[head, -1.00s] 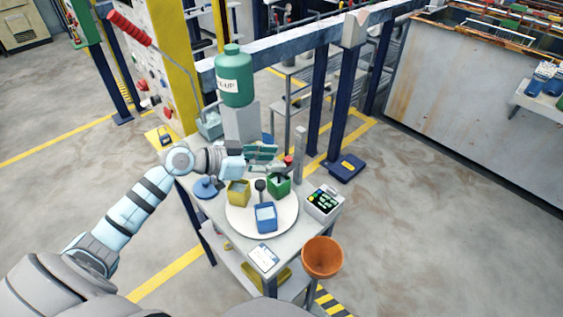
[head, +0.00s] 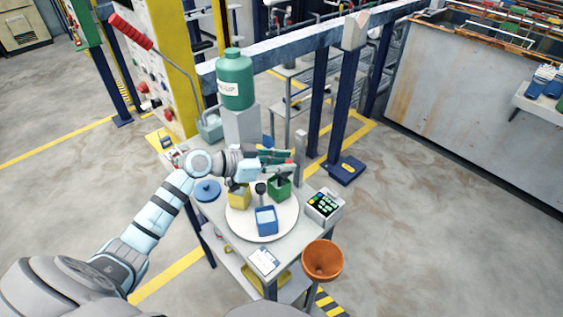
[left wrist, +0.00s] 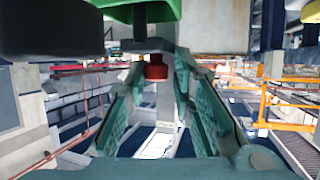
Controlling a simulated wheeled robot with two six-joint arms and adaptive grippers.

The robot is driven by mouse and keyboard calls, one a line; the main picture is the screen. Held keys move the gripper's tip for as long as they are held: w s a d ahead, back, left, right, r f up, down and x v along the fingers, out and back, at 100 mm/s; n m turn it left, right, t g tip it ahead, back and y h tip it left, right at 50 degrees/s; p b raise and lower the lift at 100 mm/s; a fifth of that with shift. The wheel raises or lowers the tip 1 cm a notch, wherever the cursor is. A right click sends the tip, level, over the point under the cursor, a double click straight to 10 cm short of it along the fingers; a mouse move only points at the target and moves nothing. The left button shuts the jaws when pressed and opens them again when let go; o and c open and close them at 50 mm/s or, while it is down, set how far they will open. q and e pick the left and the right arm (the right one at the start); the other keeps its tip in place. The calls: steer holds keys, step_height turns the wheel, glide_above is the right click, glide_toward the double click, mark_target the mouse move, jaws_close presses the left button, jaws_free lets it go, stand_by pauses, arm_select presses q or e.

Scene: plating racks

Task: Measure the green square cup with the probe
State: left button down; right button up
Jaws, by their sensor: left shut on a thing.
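The green square cup (head: 279,189) stands upright on a round white plate (head: 242,223), beside a yellow cup (head: 240,199) and a blue cup (head: 266,221). My left gripper (head: 291,164) is above and just behind the green cup. It is shut on the probe, whose red end (left wrist: 157,69) and dark stem show between the teal fingers in the left wrist view. A green cup edge (left wrist: 150,10) fills the top of that view. Whether the probe tip is inside the cup is hidden. My right gripper is out of view.
A black knob (head: 260,188) stands mid-plate. A meter box (head: 324,205) and grey post (head: 300,150) are to the right. A blue lid (head: 207,190), green bottle (head: 235,80) and a card (head: 264,261) share the small table. An orange bucket (head: 322,258) stands at the front right.

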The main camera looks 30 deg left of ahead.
arm_select(q)
step_height(320, 180, up, 6)
steer(key=p, duration=0.3)
steer(key=shift+d, duration=0.1)
steer(key=c, duration=1.6)
jaws_free()
steer(key=shift+o, duration=0.4)
steer(key=shift+s+d, duration=0.1)
steer(key=shift+s, duration=0.05)
